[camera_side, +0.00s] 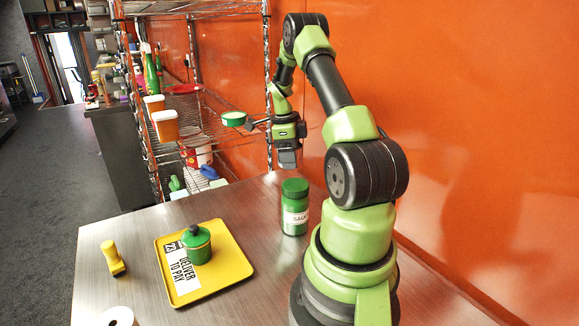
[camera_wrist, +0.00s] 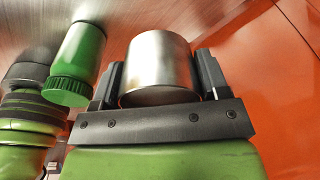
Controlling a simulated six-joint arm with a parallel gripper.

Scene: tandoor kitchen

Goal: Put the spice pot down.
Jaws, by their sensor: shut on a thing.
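The spice pot, a plain silver metal cylinder (camera_wrist: 158,66), is between the two dark fingers of my gripper (camera_wrist: 160,80) in the wrist view. In the side view my gripper (camera_side: 288,150) points down in the air behind the green jar. The pot's silver side (camera_side: 289,158) shows only in part there, below the dark gripper body. The pot is held clear above the steel table (camera_side: 135,290). Its far end is hidden from me in the side view.
A green jar (camera_side: 295,207) with a white label stands near my base; it also shows in the wrist view (camera_wrist: 78,58). A yellow tray (camera_side: 235,262) holds a green pot (camera_side: 197,245). A yellow object (camera_side: 112,257) and a white roll (camera_side: 118,316) are at left. Wire shelves (camera_side: 188,130) stand behind.

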